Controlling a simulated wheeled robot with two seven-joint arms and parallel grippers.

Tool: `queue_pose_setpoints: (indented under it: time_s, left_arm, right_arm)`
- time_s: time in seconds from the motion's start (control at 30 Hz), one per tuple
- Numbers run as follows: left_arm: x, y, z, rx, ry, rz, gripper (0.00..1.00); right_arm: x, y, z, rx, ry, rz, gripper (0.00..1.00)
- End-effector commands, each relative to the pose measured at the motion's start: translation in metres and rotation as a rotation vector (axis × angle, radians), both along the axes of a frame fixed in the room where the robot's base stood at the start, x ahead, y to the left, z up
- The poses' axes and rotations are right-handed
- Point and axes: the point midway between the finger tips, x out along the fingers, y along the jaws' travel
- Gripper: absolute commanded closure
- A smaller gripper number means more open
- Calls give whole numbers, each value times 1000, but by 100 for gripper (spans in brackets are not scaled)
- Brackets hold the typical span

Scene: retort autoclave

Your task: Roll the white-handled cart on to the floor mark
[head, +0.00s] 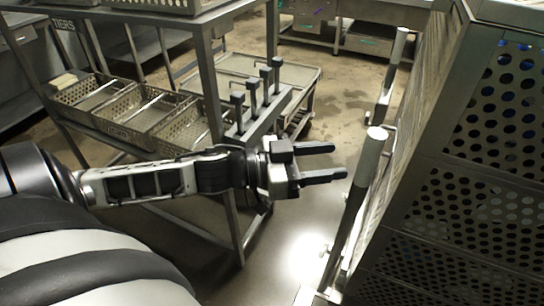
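At the right stands a tall metal cart or cage with perforated panels (455,190). Upright posts with pale grey-white ends (372,150) run along its left side; I cannot tell for sure that this is the white-handled cart. My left gripper (340,161) points right with its two dark fingers apart and nothing between them. Its fingertips are just left of the nearer post and look apart from it. My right gripper is out of view. I see no clear floor mark; a bright patch (305,255) on the floor looks like glare.
A metal rack (225,180) stands behind and under my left arm, holding perforated trays (125,112). Black-topped posts (265,85) rise beside a low cart (298,76). Wet floor (350,85) is open between this and the perforated panels. Counters line the back.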

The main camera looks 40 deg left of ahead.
Motion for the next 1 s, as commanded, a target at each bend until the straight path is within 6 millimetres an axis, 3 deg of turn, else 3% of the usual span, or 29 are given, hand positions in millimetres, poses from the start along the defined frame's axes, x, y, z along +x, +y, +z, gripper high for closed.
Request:
queue_pose_setpoints:
  time_s: [0.6,1.0]
  left_arm:
    - [-62,52,1,-1,3,-1,50]
    - [-72,61,1,1,-2,-3,50]
  right_arm:
    - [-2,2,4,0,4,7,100]
    - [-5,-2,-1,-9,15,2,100]
